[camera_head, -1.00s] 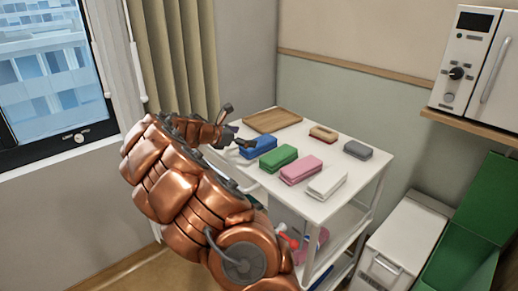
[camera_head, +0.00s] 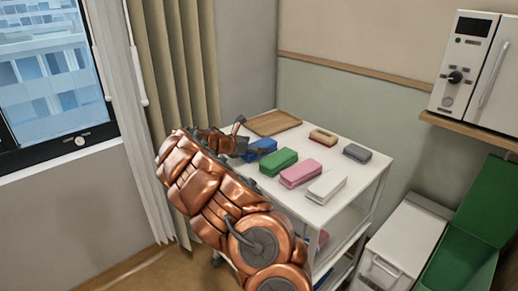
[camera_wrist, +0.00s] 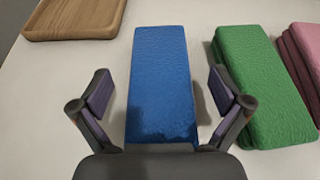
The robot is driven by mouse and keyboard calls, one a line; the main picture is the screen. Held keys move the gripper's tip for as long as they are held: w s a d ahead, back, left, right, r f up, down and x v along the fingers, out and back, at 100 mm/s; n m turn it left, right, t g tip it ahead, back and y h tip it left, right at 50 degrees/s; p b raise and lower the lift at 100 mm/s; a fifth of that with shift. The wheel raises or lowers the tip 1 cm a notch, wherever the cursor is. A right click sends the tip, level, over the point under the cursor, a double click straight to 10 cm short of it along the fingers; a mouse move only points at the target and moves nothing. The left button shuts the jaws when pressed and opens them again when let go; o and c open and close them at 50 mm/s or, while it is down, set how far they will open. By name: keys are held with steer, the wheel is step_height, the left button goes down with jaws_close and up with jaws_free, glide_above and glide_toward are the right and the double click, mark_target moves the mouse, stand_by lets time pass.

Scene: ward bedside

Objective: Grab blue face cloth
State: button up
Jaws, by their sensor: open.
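The blue face cloth (camera_wrist: 160,80) is a folded block lying flat on the white trolley top. In the wrist view it lies between the fingers of my gripper (camera_wrist: 162,100), its near end close to the palm. The gripper is open, with a gap on each side of the cloth and neither finger visibly touching it. In the head view the blue cloth (camera_head: 263,146) is partly hidden behind my gripper (camera_head: 250,146).
A green cloth (camera_wrist: 262,85) lies close right of the right finger, with a pink cloth (camera_head: 300,173) beyond. A wooden tray (camera_head: 273,123) lies behind. White (camera_head: 327,186), grey (camera_head: 357,153) and red-and-tan (camera_head: 323,137) items share the trolley top (camera_head: 350,180).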

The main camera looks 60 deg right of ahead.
steer(key=shift+s+d+f, duration=0.15)
steer(key=shift+d+f, duration=0.15)
steer(key=shift+d, duration=0.35)
steer(key=shift+c, duration=0.3)
steer(key=c, duration=1.1)
steer(key=shift+r, duration=0.1)
steer(key=shift+c, duration=0.2)
